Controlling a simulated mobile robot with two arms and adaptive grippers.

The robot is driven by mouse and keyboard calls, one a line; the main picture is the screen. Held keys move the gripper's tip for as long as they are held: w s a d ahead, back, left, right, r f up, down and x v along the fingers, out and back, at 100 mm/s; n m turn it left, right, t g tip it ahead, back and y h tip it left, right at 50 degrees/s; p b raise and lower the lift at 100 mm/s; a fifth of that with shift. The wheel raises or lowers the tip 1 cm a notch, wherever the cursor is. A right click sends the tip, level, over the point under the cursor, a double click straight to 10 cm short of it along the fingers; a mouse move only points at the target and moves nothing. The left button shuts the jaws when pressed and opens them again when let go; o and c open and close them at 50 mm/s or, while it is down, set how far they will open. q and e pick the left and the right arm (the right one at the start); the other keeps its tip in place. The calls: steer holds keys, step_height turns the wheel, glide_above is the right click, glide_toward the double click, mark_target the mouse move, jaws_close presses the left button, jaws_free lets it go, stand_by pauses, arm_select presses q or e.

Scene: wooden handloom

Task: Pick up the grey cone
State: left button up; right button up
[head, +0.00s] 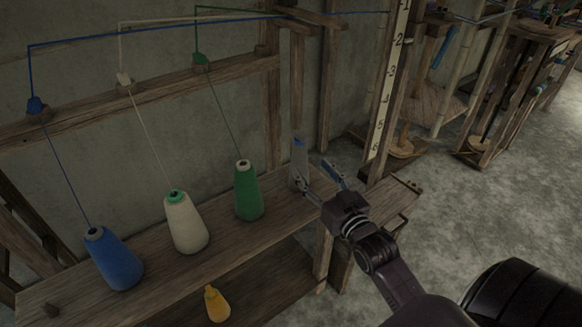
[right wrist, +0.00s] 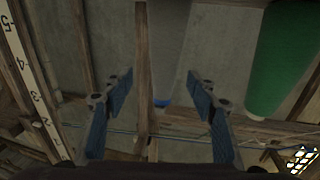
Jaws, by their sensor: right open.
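The grey cone (head: 298,174) stands on the wooden shelf, right of the green cone, and looks upright with a blue tip. My right gripper partly covers it in the head view. My right gripper (head: 312,175) is open and empty beside the cone, on its right. In the right wrist view, the grey cone (right wrist: 168,45) shows between and beyond the open fingers (right wrist: 160,78), apart from both pads as far as I can tell. My left gripper is not in view.
A green cone (head: 248,195), a cream cone (head: 186,225) and a blue cone (head: 113,260) stand along the shelf (head: 160,285), with threads rising to guides. A numbered measuring post (head: 387,90) stands behind the gripper.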

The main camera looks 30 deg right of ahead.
mark_target(303, 163)
steer(key=shift+w+d, duration=0.1)
steer(key=shift+w, duration=0.75)
steer(key=w+b, duration=0.1)
steer(key=w, duration=0.3)
steer(key=shift+w+f, duration=0.15)
steer(key=shift+w, duration=0.4)
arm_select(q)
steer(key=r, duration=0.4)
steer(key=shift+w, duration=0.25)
arm_select(e)
steer(key=c, duration=1.2)
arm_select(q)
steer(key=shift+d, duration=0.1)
arm_select(e)
steer(key=shift+c, duration=0.5)
